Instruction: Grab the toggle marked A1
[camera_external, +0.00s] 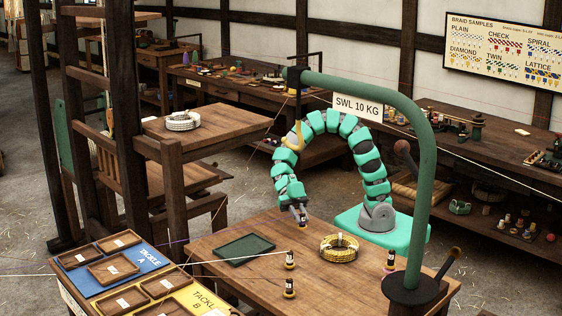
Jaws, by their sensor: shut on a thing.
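My gripper (301,217) points down above the wooden table, left of my arm's base. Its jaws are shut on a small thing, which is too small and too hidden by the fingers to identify. Several small dark, spool-like pieces with pale labels stand upright on the table: one (290,260) in front of and below my gripper, one (290,288) nearer the camera, and one (390,261) by the green post. Their markings are too small to read, so I cannot tell which piece is A1.
A blue "TACKLE A" board (143,262) and a yellow "TACKLE B" board (204,301) carry wooden trays at left. A green post (416,200) with an overhead arm stands at right. Thin lines cross the table.

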